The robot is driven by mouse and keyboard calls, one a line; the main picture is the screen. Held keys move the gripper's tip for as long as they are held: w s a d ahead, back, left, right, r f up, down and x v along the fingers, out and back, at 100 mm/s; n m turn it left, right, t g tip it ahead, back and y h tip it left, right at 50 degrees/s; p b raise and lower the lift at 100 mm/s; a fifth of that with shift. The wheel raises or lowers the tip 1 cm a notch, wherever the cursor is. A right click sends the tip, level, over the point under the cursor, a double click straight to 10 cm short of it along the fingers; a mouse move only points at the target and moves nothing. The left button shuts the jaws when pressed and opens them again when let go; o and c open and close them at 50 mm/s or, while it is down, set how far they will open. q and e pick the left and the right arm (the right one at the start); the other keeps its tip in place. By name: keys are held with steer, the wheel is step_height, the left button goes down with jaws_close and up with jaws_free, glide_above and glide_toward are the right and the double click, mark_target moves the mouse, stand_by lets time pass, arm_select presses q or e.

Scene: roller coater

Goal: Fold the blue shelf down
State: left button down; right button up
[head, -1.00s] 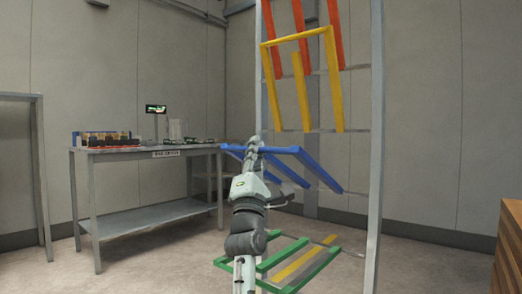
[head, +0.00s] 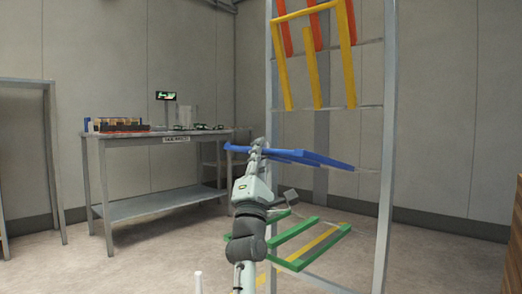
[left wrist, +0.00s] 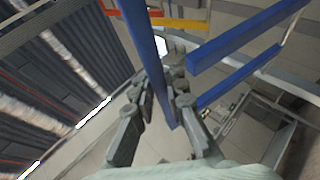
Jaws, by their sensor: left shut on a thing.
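The blue shelf (head: 310,157) is a frame of blue bars on the tall grey rack. In the head view it stands out from the rack, close to level, with its far bars sloping slightly down toward the rack. My left gripper (head: 258,146) is at its outer edge and hides part of it. In the left wrist view, the fingers of my left gripper (left wrist: 160,82) are shut around one blue bar (left wrist: 146,45). Other blue bars (left wrist: 240,38) run to the right of the fingers. My right gripper is not in view.
Above, the yellow shelf (head: 347,60) and red bars (head: 311,18) stand folded up against the rack (head: 387,130). Below, the green shelf (head: 293,231) sticks out low. A grey table (head: 150,137) with several items stands to the left. The floor between is clear.

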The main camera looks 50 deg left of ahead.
arm_select(q)
steer(key=shift+r, duration=0.1)
steer(key=c, duration=1.8)
jaws_free()
steer(key=shift+s, duration=0.1)
steer(key=v, duration=1.2)
